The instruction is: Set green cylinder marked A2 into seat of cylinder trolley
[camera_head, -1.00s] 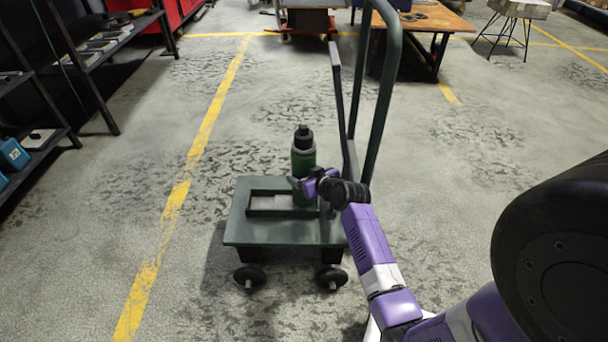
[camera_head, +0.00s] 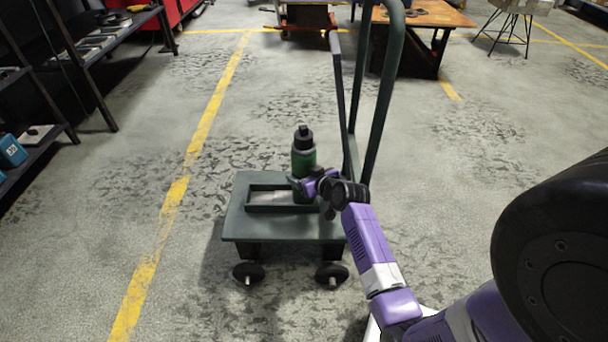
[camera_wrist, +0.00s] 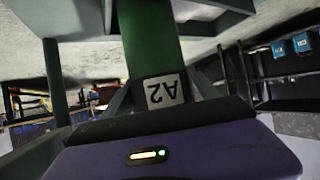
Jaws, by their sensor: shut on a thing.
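The green cylinder (camera_head: 303,160) with a dark cap stands upright in the head view, at the right part of the framed seat (camera_head: 262,208) on the dark green cylinder trolley (camera_head: 245,228). My gripper (camera_head: 306,185) is shut on it from the right, low on its body. In the wrist view the green cylinder (camera_wrist: 148,40) shows between the fingers, with its A2 label (camera_wrist: 164,91) upside down. The left part of the seat is open and empty. Whether the cylinder's base touches the seat floor is hidden by my gripper and the seat rim.
The trolley's tall handle (camera_head: 385,95) rises behind and right of the cylinder, close to my arm. Black shelving (camera_head: 95,55) stands at left and a wooden table (camera_head: 425,18) at the back. Floor left of the trolley is clear.

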